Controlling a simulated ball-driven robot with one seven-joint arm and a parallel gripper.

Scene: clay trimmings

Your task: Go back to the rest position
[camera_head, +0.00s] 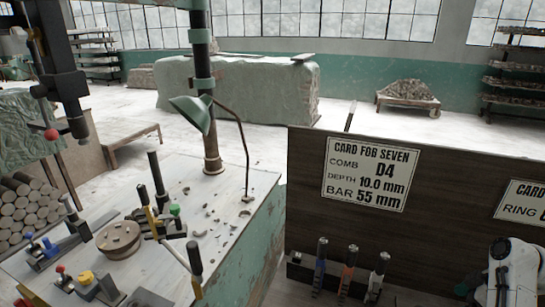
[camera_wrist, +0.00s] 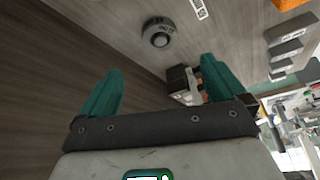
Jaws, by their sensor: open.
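My gripper (camera_wrist: 162,72) shows in the wrist view with its two teal fingers spread wide apart. Nothing is between the fingers, and they touch nothing that I can see. Behind them is a brown wood-grained surface. A round grey knob-like piece (camera_wrist: 158,33) on that surface lies beyond the gap between the fingers. In the head view, part of my white arm (camera_head: 518,272) stands at the lower right, in front of the dark board (camera_head: 450,220); the fingers cannot be made out clearly there.
A workbench (camera_head: 245,245) at left carries a round wooden disc (camera_head: 119,240), hand tools and scattered trimmings.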

